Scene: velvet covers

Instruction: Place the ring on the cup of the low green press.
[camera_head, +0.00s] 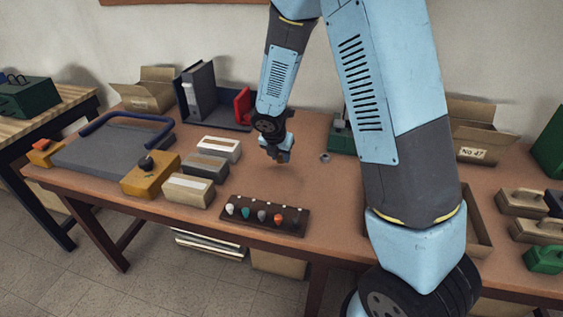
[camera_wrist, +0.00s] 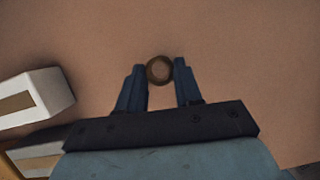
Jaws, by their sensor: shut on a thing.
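My gripper (camera_wrist: 160,72) is shut on a small round brown ring (camera_wrist: 159,70) with a paler centre, held between the fingertips in the wrist view. In the head view my gripper (camera_head: 279,154) hangs over the brown table, left of a green press (camera_head: 342,136); the ring is too small to make out there. My arm hides the right part of this press. A small grey round piece (camera_head: 325,157) sits just in front of it; I cannot tell whether this is its cup.
A dark rack (camera_head: 265,215) with coloured knobs lies at the front edge. The table between gripper and grey piece is clear.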

